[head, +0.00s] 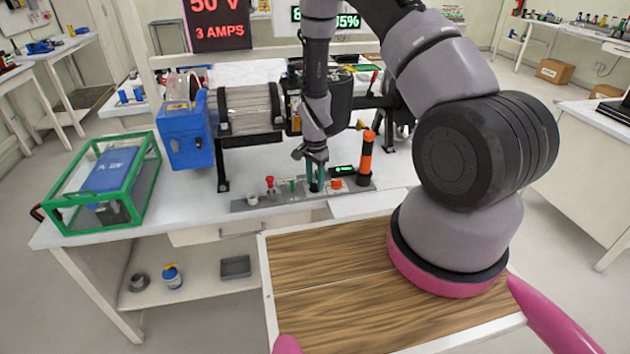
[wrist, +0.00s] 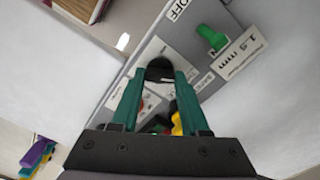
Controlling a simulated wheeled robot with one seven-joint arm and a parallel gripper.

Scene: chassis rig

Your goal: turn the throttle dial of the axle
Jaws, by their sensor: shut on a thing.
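My gripper (head: 316,184) points down at the grey control panel (head: 290,199) on the front of the white bench. In the wrist view, its two green fingers (wrist: 160,82) close around a dark round knob (wrist: 160,67), which appears to be the throttle dial. The fingers hide much of the knob, and its turned position cannot be read. The axle rig (head: 250,108), with a clear cylinder and dark end plates, stands behind the panel.
A green toggle (wrist: 212,38) sits close to the knob. A red knob (head: 270,184), an orange button (head: 336,184) and an upright orange-and-black handle (head: 366,158) share the panel. A blue box (head: 184,132) and a green-framed case (head: 80,200) stand to the left.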

